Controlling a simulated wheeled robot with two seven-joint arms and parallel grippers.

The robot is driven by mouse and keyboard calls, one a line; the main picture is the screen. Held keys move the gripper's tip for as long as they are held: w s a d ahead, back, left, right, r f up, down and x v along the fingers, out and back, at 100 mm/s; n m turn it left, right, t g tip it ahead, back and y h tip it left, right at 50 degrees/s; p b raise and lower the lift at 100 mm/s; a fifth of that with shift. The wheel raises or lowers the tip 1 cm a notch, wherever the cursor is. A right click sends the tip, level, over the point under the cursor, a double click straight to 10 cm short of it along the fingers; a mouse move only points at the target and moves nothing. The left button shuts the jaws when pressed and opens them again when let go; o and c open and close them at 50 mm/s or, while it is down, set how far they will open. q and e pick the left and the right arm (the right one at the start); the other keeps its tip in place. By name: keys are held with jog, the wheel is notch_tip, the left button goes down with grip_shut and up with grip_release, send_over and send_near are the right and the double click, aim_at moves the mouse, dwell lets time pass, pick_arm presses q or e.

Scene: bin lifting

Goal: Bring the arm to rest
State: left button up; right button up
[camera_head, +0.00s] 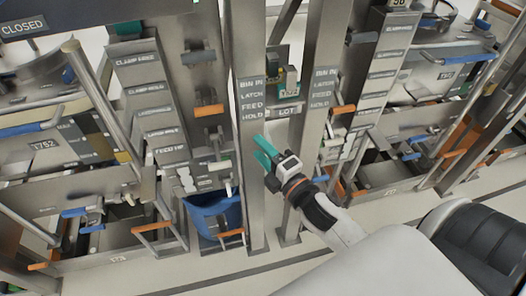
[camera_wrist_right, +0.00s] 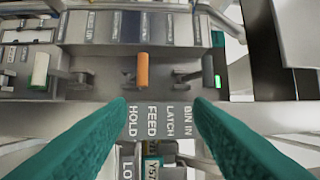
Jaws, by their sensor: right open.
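My right arm (camera_head: 345,228) reaches in from the lower right of the head view. Its right gripper (camera_head: 261,150) has teal fingers, apart and empty, in front of the labelled steel post. In the right wrist view the two fingers of this gripper (camera_wrist_right: 160,104) stand wide apart with nothing between them. Beyond them is the post's label plate (camera_wrist_right: 158,120), reading BIN IN, LATCH, FEED, HOLD. The same plate (camera_head: 250,98) shows in the head view, above the gripper. I cannot tell the exact gap to the post. My left gripper is not in view.
An orange handle (camera_head: 208,110) sticks out left of the post; it also shows in the wrist view (camera_wrist_right: 142,72). A white handle (camera_wrist_right: 40,70) is beside it there. A blue bin (camera_head: 208,216) stands low left. A second steel post (camera_head: 318,100) rises at right. Floor (camera_head: 215,278) shows in front.

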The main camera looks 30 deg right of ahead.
dwell(0.6)
jog(key=s+d+f+m+g+h+b, duration=0.1)
jog(key=s+f+m+g+b, duration=0.25)
jog(key=f, duration=1.65)
jog(key=s+d+f+m+g+h+b, duration=0.1)
jog(key=s+f+m+g+b, duration=0.3)
jog(key=f, duration=1.6)
jog(key=s+a+f+m+g+b, duration=0.2)
jog(key=s+f+m+g, duration=0.7)
jog(key=s+f, duration=1.6)
jog(key=s+g, duration=0.1)
jog(key=s, duration=0.3)
jog(key=shift+s+a+f+m, duration=0.2)
jog(key=shift+a+f+m, duration=0.1)
jog(key=shift+f+m, duration=0.05)
